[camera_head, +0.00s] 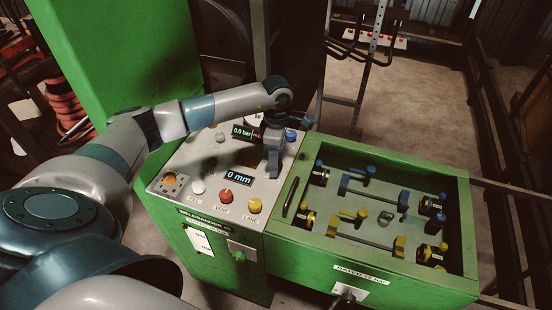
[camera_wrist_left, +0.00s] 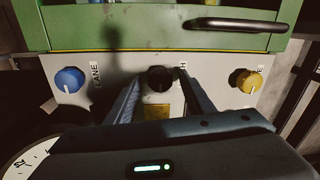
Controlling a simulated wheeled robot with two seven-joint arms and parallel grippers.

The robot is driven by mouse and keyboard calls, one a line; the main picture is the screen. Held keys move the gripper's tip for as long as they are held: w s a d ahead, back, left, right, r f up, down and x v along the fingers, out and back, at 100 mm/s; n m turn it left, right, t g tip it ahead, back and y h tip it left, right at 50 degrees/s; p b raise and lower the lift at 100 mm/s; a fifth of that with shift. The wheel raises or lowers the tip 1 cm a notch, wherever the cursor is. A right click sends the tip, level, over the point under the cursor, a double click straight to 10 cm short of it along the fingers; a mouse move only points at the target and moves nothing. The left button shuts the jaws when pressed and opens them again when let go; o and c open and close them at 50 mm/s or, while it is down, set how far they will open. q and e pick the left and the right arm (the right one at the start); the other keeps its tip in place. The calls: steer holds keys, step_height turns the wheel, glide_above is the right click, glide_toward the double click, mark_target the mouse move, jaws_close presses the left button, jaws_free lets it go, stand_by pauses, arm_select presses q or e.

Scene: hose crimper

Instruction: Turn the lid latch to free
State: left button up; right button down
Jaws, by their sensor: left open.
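A black knob (camera_wrist_left: 159,78) sits on the pale panel in the left wrist view, beside a label partly hidden so that only a final "H" reads. My left gripper (camera_wrist_left: 161,92) is open, with one finger on each side of this knob. I cannot tell whether the fingers touch it. In the head view my left gripper (camera_head: 274,165) points down at the right part of the control panel (camera_head: 212,160) and hides the black knob there. A green lid or box edge (camera_wrist_left: 120,25) with a black handle (camera_wrist_left: 236,25) lies just beyond the knob. My right gripper is not in view.
A blue knob (camera_wrist_left: 70,80) and a yellow knob (camera_wrist_left: 247,81) flank the black one. White (camera_head: 198,187) and red (camera_head: 225,195) knobs and a "0 mm" display (camera_head: 239,178) are nearby. Right of the panel, a green box (camera_head: 372,277) holds several blue and yellow fittings.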

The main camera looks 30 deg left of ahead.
arm_select(q)
steer(key=c, duration=1)
steer(key=shift+c, duration=0.2)
